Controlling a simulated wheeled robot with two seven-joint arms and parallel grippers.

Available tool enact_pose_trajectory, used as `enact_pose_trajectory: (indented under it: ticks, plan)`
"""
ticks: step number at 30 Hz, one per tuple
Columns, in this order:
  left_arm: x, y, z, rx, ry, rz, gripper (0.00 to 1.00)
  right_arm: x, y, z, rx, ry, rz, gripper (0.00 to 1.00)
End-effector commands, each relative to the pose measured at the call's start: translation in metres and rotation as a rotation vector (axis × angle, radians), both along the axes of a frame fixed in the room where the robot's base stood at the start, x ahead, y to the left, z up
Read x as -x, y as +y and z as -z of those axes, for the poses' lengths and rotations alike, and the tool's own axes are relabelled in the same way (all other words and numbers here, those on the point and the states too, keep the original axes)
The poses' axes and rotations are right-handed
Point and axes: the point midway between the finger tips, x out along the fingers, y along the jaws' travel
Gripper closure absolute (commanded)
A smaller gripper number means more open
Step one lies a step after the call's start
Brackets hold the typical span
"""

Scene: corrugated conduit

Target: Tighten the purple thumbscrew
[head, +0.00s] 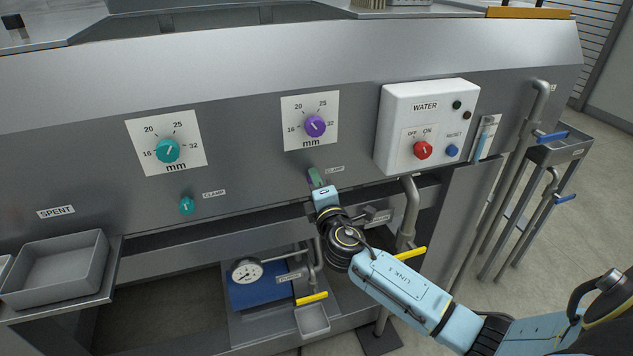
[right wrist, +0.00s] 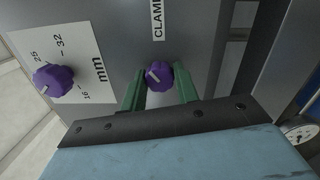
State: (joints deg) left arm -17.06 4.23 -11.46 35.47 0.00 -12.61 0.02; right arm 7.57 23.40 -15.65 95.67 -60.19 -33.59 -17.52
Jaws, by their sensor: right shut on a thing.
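The purple thumbscrew (right wrist: 160,74) sits beside a CLAMP label, with a pale line across its face. My right gripper (head: 315,177) reaches up to it from below, under the purple mm dial (head: 315,126). In the right wrist view its green fingers (right wrist: 160,88) stand on either side of the thumbscrew and are shut on it. In the head view the fingers hide most of the thumbscrew. The purple dial also shows in the right wrist view (right wrist: 53,80), apart from the fingers. My left gripper is out of view.
A teal dial (head: 168,151) and teal thumbscrew (head: 187,206) are to the left. The white WATER box (head: 427,124) with a red knob is close on the right. A vertical pipe (head: 410,208) and pressure gauge (head: 246,271) are below. A grey tray (head: 60,270) is at far left.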

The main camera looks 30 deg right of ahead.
Motion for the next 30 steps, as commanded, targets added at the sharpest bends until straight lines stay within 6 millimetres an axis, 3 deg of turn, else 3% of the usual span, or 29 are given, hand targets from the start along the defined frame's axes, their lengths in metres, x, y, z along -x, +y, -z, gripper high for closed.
enact_pose_trajectory:
  ticks: [18,30]
  plan:
    - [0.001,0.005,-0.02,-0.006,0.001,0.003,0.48,0.0,-0.001,-0.001,0.567,0.136,0.0,0.92]
    - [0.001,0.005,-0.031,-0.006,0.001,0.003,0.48,0.0,-0.001,-0.001,0.828,0.199,-0.001,0.92]
